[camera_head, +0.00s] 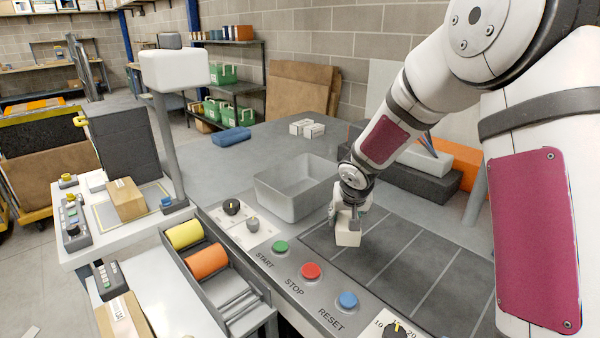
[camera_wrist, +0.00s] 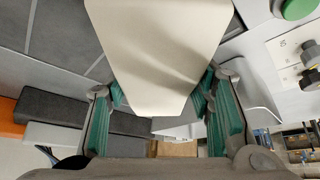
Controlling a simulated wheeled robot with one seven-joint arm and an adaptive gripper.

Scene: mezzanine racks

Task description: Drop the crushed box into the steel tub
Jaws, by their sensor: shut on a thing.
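The crushed box (camera_head: 348,239) is a small cream-white carton at the end of my arm in the head view. In the wrist view it fills the top middle (camera_wrist: 158,50), with creased, bent faces. My gripper (camera_head: 350,217) is shut on it, with green-padded fingers on both sides in the wrist view (camera_wrist: 160,103). The steel tub (camera_head: 283,206) is a grey open bin on the counter, left of my gripper. Its visible inside looks empty. The box is outside the tub, to its right, over or on the dark divided panel; contact below is unclear.
Green START (camera_head: 281,247), red STOP (camera_head: 312,271) and blue RESET (camera_head: 347,301) buttons line the counter's front edge. White cartons (camera_head: 307,128) and a blue item (camera_head: 232,137) lie behind. Dark blocks (camera_head: 425,180) stand at right.

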